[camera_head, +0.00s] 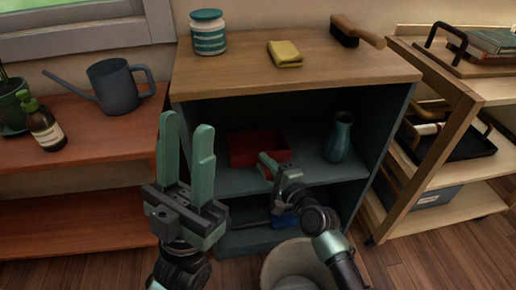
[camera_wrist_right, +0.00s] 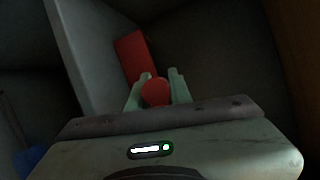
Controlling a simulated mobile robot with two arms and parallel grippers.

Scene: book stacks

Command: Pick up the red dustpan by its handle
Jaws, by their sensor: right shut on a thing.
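The red dustpan (camera_head: 258,145) lies on the middle shelf of the dark blue-grey cabinet; its pan also shows in the right wrist view (camera_wrist_right: 132,55). My right gripper (camera_head: 268,165) reaches into the cabinet at the dustpan's near side. In the right wrist view its fingers (camera_wrist_right: 156,88) are shut on the dustpan's rounded red handle end. The dustpan seems to rest on the shelf still; the dim light makes this hard to tell. My left gripper (camera_head: 187,135) is open and empty, pointing up in front of the cabinet's left side.
A teal vase (camera_head: 339,138) stands right of the dustpan. A blue item (camera_head: 283,221) lies on the lower shelf, and a pale bin (camera_head: 290,264) stands below. The cabinet top (camera_head: 240,70) overhangs, bearing a jar, yellow cloth and brush. A watering can (camera_head: 114,86) stands left.

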